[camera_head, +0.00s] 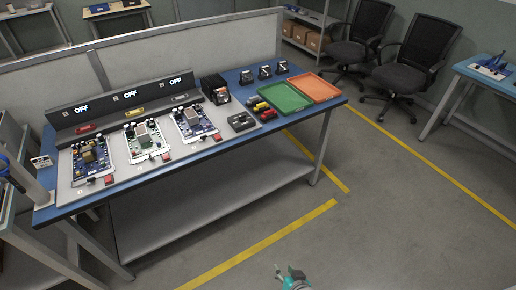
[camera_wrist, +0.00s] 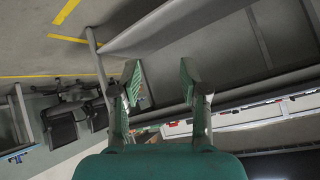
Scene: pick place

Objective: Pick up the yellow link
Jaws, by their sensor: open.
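A small yellow piece (camera_head: 134,113) lies on the ledge of the dark console, above the middle circuit board. Another yellow-coloured piece (camera_head: 262,107) lies beside a red one near the green tray; both are too small to tell which is the link. My gripper (camera_head: 293,277) is at the bottom of the head view, over the floor and well in front of the table. In the wrist view my gripper (camera_wrist: 160,82) has its two green fingers wide apart with nothing between them. The yellow link cannot be made out in the wrist view.
The blue table (camera_head: 225,155) holds several circuit boards, a console (camera_head: 125,104) with OFF displays, a black box (camera_head: 215,88), a green tray (camera_head: 284,98) and an orange tray (camera_head: 316,87). A low partition stands behind. The floor in front is clear. Office chairs (camera_head: 415,70) stand at the back right.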

